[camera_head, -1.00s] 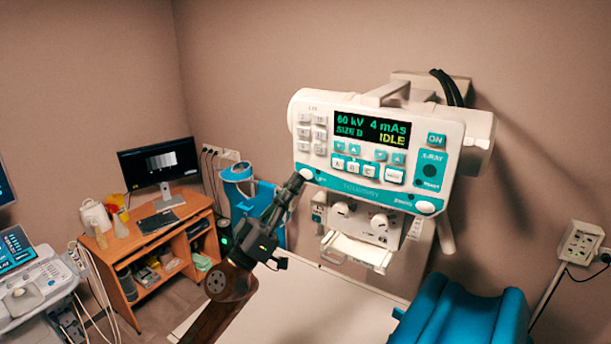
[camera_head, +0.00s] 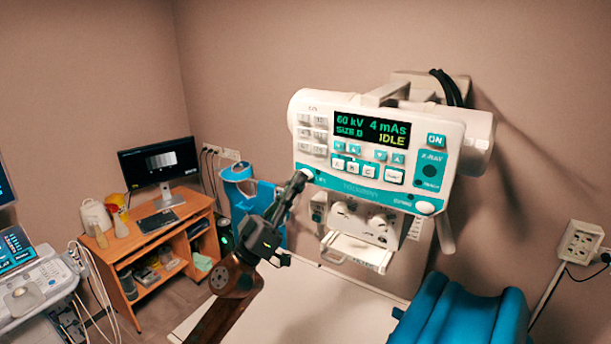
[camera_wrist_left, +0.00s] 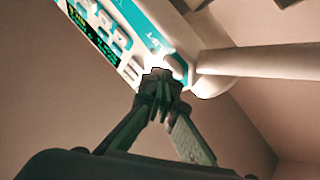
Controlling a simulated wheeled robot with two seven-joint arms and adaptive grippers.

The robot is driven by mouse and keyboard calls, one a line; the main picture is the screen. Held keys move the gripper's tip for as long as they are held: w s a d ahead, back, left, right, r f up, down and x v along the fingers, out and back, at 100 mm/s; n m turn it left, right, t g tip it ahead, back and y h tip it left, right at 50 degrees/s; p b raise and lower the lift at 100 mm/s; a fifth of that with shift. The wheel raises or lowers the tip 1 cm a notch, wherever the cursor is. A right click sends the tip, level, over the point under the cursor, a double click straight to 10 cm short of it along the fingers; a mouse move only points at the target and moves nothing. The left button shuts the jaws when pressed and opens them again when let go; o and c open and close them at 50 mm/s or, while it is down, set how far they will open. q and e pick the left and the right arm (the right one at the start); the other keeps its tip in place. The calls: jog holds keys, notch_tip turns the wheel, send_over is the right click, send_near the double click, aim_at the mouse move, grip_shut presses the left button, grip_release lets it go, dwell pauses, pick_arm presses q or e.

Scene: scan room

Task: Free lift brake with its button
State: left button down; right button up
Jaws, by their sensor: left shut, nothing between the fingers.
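The white X-ray tube head has a control panel (camera_head: 379,152) with a dark display reading 60 kV, 4 mAs, SIZE D and IDLE. At the lower left corner of its teal strip is a round white button (camera_head: 307,173), with a small label beside it too blurred to read. My left gripper (camera_head: 299,179) is shut and empty, its fingertips at this button and partly covering it. In the left wrist view the shut fingertips (camera_wrist_left: 160,78) overlap the bright button area at the panel's corner; I cannot tell whether it is pressed. My right gripper is not in view.
A second white button (camera_head: 425,207) sits at the strip's lower right end. Below the head are two knobs and a metal frame (camera_head: 356,251). A white table top (camera_head: 320,310) and blue cushion (camera_head: 463,315) lie below. A desk with monitor (camera_head: 157,162) stands left.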

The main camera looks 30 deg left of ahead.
pick_arm(q)
jog(key=shift+w, duration=0.3)
jog(key=shift+s, duration=0.2)
dwell(0.4)
jog(key=shift+s+p, duration=0.4)
jog(key=shift+s, duration=0.25)
jog(key=shift+s+a+p, duration=0.15)
jog(key=shift+s+p, duration=0.25)
jog(key=shift+s, duration=0.85)
jog(key=shift+s+a+p, duration=0.1)
jog(key=shift+s+p, duration=0.3)
jog(key=shift+s, duration=0.85)
